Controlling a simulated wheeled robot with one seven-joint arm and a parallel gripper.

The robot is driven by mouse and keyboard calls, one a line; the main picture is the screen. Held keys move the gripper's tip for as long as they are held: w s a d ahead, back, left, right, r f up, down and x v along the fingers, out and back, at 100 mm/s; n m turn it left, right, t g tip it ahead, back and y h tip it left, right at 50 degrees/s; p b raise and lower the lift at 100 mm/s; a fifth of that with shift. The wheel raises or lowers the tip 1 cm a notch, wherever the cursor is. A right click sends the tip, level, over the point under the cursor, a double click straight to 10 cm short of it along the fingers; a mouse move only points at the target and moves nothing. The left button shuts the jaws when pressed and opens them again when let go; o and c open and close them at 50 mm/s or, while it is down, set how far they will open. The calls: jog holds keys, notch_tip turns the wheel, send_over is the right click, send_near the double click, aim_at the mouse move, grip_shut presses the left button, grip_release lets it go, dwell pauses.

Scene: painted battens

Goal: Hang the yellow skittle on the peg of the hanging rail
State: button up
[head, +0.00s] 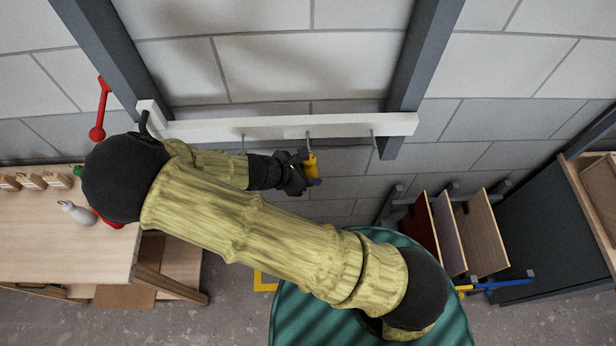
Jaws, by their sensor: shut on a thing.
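The yellow skittle (312,166) is in my gripper (304,171), which is shut on it. Both are just below the hanging rail (270,128), a white bar fixed across two dark posts. Several thin pegs stick out from the rail; one peg (308,136) is right above the skittle. The skittle's top is close to this peg, but I cannot tell whether they touch. My gripper's dark fingers hide part of the skittle.
A wooden table (60,245) at the left holds a grey skittle (76,212) and several small wooden blocks (30,181). Upright boards (487,235) and a dark cabinet (540,230) stand at the right.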

jog(key=shift+w+f, duration=0.15)
jog(key=shift+w, duration=0.85)
jog(key=shift+w+f, duration=0.15)
jog(key=shift+w, duration=0.8)
jog(key=shift+w, duration=0.1)
jog(key=o, duration=1.1)
jog(key=shift+r, duration=0.15)
jog(key=b+v, duration=0.4)
jog(key=v, duration=1.3)
jog(key=shift+s, duration=0.3)
